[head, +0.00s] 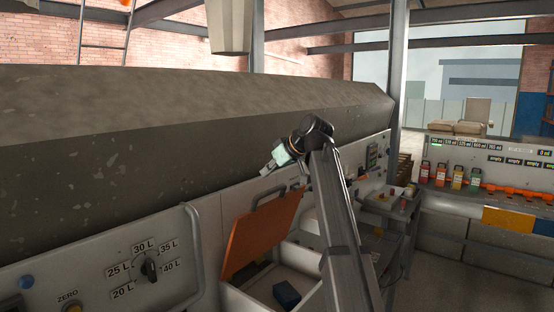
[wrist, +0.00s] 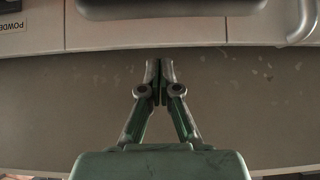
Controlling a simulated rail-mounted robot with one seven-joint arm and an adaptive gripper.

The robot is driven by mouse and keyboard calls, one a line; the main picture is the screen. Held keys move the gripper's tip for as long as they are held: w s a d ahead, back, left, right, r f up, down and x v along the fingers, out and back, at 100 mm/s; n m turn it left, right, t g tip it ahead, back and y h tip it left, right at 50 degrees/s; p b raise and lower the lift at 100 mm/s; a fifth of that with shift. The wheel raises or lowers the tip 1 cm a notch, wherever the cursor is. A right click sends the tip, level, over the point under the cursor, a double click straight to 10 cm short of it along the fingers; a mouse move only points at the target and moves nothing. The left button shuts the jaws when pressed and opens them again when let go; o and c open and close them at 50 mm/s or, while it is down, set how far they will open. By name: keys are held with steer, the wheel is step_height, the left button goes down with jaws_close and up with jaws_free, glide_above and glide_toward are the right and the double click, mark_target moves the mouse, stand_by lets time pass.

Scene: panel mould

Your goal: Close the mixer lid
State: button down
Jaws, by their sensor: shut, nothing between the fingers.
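An orange lid (head: 262,237) stands raised and tilted over a pale open bin (head: 268,303), in the lower middle of the head view. It has a grey bar handle along its upper edge. A dark blue block (head: 287,294) lies inside the bin. My gripper (head: 268,172) is above the lid, in front of the long grey concrete-like body, apart from the lid. In the wrist view my gripper (wrist: 159,70) has its fingertips together with nothing between them. My arm hides part of the bin's right side.
A control panel with a dial (head: 151,267) marked in litres is at the lower left. Bottles in several colours (head: 457,180) stand on a rack at the right. A small side bench (head: 390,205) stands beyond my arm. The wrist view shows a light curved handle (wrist: 303,25) at upper right.

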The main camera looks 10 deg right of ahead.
steer(key=f+p, duration=0.1)
steer(key=s+d+f+p, duration=0.1)
steer(key=shift+s+f, duration=0.15)
steer(key=shift+f, duration=0.15)
steer(key=shift+s+d+f, duration=0.15)
steer(key=shift+f, duration=0.15)
steer(key=shift+f, duration=0.1)
